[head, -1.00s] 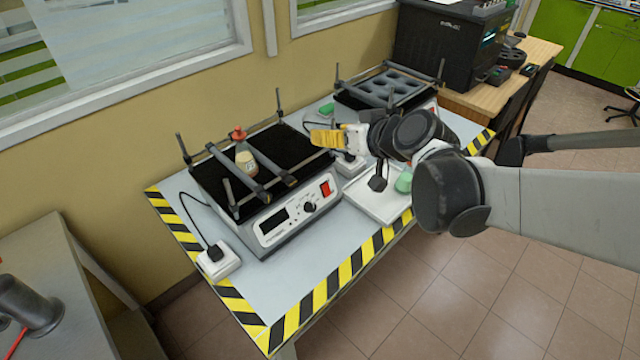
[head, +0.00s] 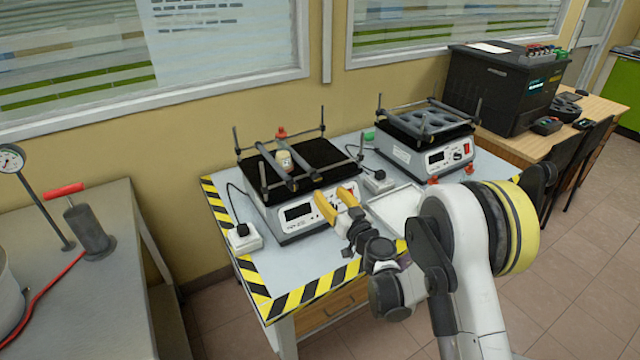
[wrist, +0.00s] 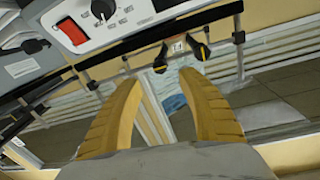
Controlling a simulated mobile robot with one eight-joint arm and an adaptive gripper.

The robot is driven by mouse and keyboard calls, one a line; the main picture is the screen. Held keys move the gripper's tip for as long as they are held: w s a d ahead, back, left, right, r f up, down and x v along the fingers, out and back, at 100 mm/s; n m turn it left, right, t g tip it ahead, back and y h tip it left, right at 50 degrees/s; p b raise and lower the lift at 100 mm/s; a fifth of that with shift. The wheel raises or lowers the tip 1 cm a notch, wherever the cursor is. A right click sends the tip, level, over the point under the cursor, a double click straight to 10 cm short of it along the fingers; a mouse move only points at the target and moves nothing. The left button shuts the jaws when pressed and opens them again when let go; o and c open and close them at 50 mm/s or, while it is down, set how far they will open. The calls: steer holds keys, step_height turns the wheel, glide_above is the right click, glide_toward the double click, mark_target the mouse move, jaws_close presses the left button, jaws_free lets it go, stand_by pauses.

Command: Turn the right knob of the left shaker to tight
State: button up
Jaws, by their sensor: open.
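The left shaker (head: 285,215) stands on the bench, with a black platform and two clamp bars. The bars end toward the front in black knobs; the right one (head: 316,175) is just behind my gripper. A small bottle (head: 284,160) sits between the bars. My gripper (head: 332,197) has yellow fingers, open and empty, in front of the shaker's right front side. In the wrist view, two black knobs (wrist: 160,62) (wrist: 201,50) show beyond the open fingertips (wrist: 159,78), apart from them. The panel's red switch (wrist: 71,31) and dial (wrist: 103,9) are at upper left. The knobs' tightness cannot be told.
A second shaker (head: 425,140) stands to the right, with a white tray (head: 395,207) in front. Upright posts (head: 322,120) rise at the left shaker's corners. A power adapter (head: 245,237) lies at its left. A grey table (head: 70,290) is farther left.

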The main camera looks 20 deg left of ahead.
mark_target(318, 180)
steer(key=b+x, duration=0.2)
steer(key=x, duration=0.6)
steer(key=shift+w+a, duration=0.25)
steer(key=shift+c, duration=0.4)
jaws_close()
